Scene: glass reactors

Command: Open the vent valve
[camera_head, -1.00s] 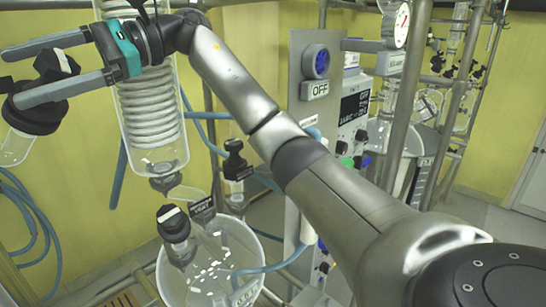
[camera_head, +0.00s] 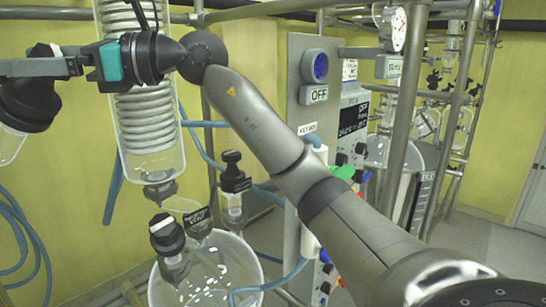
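My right arm comes in from the lower right, and its gripper (camera_head: 40,68) is at the upper left. Its fingers are seen edge-on, one hiding the other, so their gap does not show. A black valve knob (camera_head: 28,105) with a white mark on top is right at the fingers; I cannot tell whether they touch it. Two more black knobs are on the vessel lid: one with a white mark (camera_head: 166,234) and one further back (camera_head: 233,170). Small black tags (camera_head: 197,217) hang beside them, too small to read surely. My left gripper is out of view.
A glass coil condenser (camera_head: 150,125) stands behind my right wrist. The glass vessel (camera_head: 215,275) is below. A control panel with an OFF sign (camera_head: 313,95) and metal posts (camera_head: 405,100) stand to the right. Blue hoses (camera_head: 35,250) hang at the left.

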